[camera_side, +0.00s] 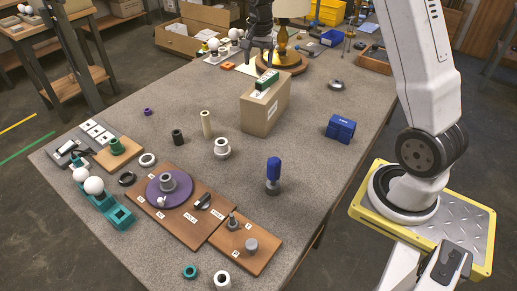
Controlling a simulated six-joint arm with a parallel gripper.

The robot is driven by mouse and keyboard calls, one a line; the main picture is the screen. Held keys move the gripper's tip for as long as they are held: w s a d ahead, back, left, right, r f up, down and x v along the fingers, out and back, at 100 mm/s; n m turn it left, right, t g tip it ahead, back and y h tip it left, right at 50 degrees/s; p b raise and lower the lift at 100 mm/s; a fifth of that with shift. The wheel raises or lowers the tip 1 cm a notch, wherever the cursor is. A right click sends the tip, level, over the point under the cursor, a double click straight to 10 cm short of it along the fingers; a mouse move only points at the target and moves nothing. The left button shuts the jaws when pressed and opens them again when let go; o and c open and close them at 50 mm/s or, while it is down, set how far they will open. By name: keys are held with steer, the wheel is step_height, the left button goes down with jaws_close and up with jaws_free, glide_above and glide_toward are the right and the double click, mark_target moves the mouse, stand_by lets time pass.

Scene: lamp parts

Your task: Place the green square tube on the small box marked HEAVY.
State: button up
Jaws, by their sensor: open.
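The green square tube (267,79) lies on its side on top of the small cardboard box (265,113), near the back of its top face. The box stands upright on the grey table, with a pale label on its top; I cannot read the lettering. My gripper (259,56) is dark, points down and is open. It is just above and behind the tube, apparently apart from it, with nothing seen between its fingers.
A lamp with a cream shade and wooden base (283,62) stands close behind the box. A blue block (341,128) lies to the right. Bulbs, rings and wooden boards (184,226) fill the front left.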

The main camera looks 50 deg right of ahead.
steer(key=s+a+f+n, duration=0.2)
steer(key=s+a+n, duration=0.2)
steer(key=s+a, duration=0.1)
steer(key=s+a+f+n+t, duration=0.1)
steer(key=s+a+f+n, duration=0.1)
steer(key=s+a+n, duration=0.2)
steer(key=s+a+f+n, duration=0.3)
steer(key=s+a+n, duration=0.2)
steer(key=s+a, duration=0.2)
steer(key=shift+s+a+t, duration=0.2)
steer(key=shift+s, duration=0.45)
steer(key=shift+s+a+t, duration=0.2)
steer(key=shift+s, duration=0.45)
